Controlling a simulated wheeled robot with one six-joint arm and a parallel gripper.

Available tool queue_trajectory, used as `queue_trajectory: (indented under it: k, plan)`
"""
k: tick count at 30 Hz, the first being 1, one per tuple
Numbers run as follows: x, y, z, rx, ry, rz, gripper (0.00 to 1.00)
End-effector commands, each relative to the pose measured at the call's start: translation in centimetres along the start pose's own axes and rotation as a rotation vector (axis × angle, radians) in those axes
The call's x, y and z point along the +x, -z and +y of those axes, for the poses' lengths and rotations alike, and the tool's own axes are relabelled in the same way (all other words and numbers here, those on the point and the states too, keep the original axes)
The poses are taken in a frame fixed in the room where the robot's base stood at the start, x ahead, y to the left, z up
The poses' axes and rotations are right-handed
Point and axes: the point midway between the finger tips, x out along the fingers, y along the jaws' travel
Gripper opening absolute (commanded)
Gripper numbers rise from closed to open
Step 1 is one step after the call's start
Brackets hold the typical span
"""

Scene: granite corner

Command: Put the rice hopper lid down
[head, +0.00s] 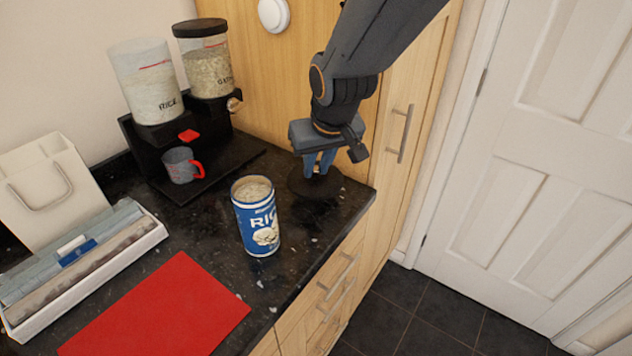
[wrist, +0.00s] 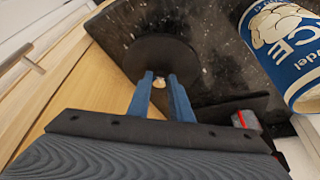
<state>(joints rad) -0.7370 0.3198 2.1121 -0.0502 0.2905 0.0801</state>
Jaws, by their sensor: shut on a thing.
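The rice hopper lid (head: 303,184) is a black disc with a small knob, close to the counter's right edge in the head view. It also shows in the wrist view (wrist: 160,52). My gripper (head: 320,170) points down over it, with its blue fingers (wrist: 160,80) shut on the lid's pale knob. The lid is on or just above the counter; I cannot tell which. The rice hopper (head: 147,85), a clear container marked RICE, stands open-topped on a black dispenser at the back left.
A blue rice can (head: 256,220) stands open left of the lid. A grey cup (head: 181,165) sits under the dispenser. A second hopper (head: 207,65) wears a black lid. A red mat (head: 160,312) and white tray (head: 85,260) lie left. The counter (head: 342,215) ends just right of the lid.

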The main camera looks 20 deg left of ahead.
Motion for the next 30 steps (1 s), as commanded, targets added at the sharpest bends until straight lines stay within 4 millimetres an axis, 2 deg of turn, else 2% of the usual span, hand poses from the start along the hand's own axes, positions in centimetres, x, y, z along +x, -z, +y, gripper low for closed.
queue_trajectory:
  k: [11,23,24,27,30]
  plan:
    - [3.8,-1.8,-0.1,-0.002,0.001,-0.001,0.00]
    - [4.4,-2.0,-0.1,-0.002,0.001,0.001,0.00]
    - [4.4,-2.0,-0.1,-0.002,0.001,0.001,0.22]
    - [4.3,-2.0,-0.1,-0.002,0.001,0.001,0.38]
    - [4.3,-2.0,-0.1,-0.002,0.001,0.001,0.38]
